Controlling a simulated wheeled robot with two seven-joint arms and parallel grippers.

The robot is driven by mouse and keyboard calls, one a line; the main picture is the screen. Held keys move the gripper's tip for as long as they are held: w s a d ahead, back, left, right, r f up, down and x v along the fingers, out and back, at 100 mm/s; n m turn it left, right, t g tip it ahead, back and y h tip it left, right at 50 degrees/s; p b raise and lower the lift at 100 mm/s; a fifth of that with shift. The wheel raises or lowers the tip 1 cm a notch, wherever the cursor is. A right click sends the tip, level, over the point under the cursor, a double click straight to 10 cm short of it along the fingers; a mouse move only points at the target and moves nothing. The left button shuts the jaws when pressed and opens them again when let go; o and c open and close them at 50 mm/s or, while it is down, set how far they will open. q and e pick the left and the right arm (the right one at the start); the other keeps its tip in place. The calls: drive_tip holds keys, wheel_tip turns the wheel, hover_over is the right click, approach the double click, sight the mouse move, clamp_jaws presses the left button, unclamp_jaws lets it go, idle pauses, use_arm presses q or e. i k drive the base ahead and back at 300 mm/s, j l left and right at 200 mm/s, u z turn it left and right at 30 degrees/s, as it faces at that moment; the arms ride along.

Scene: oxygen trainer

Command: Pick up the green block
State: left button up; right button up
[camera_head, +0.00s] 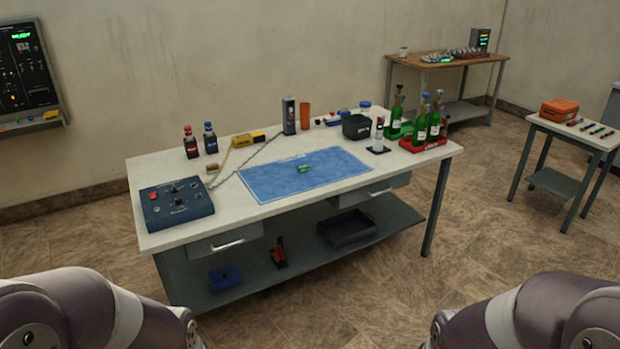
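The green block (304,169) is small and lies on the blue mat (262,187) on the white-topped workbench (168,236). It sits near the middle of the mat, with clear mat around it. Parts of my two arms show at the bottom left and bottom right corners. Both grippers are outside the view. Both arms are apart from the bench and the block.
A blue control box (176,203) stands left of the mat. Dark bottles (191,143), a yellow tool (248,138) and an orange cup (305,116) stand behind. A black bin (356,127) and green bottles (420,128) stand at the right. The bench's front edge faces me.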

sight(304, 168)
drive_tip(key=i, duration=0.85)
drive_tip(key=i+l, duration=0.15)
drive_tip(key=i, duration=0.35)
drive_tip(key=i+l, duration=0.2)
drive_tip(key=i, duration=0.3)
drive_tip(key=i+l, duration=0.15)
drive_tip(key=i, duration=0.3)
drive_tip(key=i+l, duration=0.2)
drive_tip(key=i, duration=0.3)
drive_tip(key=i+l, duration=0.15)
drive_tip(key=i, duration=0.35)
drive_tip(key=l+z, duration=0.05)
